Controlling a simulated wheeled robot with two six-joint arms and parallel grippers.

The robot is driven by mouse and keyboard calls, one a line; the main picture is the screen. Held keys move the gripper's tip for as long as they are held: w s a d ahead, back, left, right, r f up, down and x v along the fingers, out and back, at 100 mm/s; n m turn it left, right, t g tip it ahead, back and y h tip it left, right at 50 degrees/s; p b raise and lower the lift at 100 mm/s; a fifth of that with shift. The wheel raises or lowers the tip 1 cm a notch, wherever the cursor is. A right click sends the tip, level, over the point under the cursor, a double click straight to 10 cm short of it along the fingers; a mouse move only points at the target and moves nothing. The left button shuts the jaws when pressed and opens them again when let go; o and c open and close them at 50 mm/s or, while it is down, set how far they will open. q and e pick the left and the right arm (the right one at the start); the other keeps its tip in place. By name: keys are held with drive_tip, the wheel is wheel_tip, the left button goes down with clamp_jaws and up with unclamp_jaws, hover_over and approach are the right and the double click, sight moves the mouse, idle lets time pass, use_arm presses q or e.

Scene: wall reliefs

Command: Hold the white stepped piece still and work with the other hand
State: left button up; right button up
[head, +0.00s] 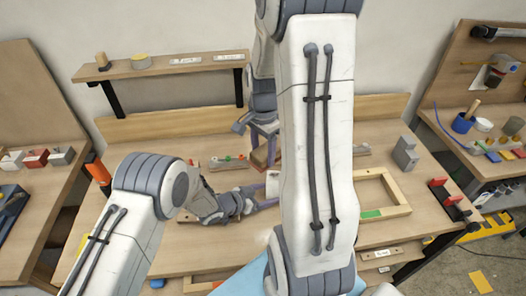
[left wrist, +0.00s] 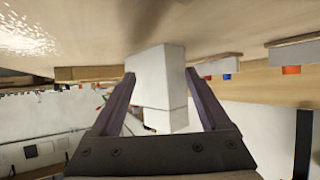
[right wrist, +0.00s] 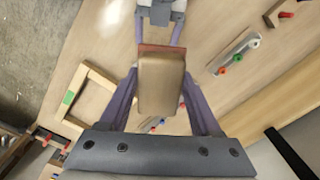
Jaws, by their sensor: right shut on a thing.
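The white stepped piece (left wrist: 155,80) stands between the two fingers of my left gripper (left wrist: 160,72) in the left wrist view. The fingertips lie along its sides; whether they press on it is not clear. In the head view the white piece (head: 272,185) shows beside my left gripper (head: 266,192), partly behind my right arm. My right gripper (right wrist: 160,75) is shut on a brown block with a reddish end (right wrist: 160,88), beyond which my left gripper shows in the right wrist view. In the head view the brown block (head: 260,157) is above the white piece.
A wooden frame with a green patch (head: 384,212) lies on the bench at right. A grey stepped block (head: 405,153) stands behind it. A strip with coloured pegs (head: 228,162) lies at the back. A shelf (head: 160,66) hangs above. My right arm hides the bench's middle.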

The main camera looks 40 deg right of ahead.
use_arm(q)
drive_tip(key=shift+x, duration=0.8)
clamp_jaws()
drive_tip(key=shift+o, duration=1.8)
unclamp_jaws()
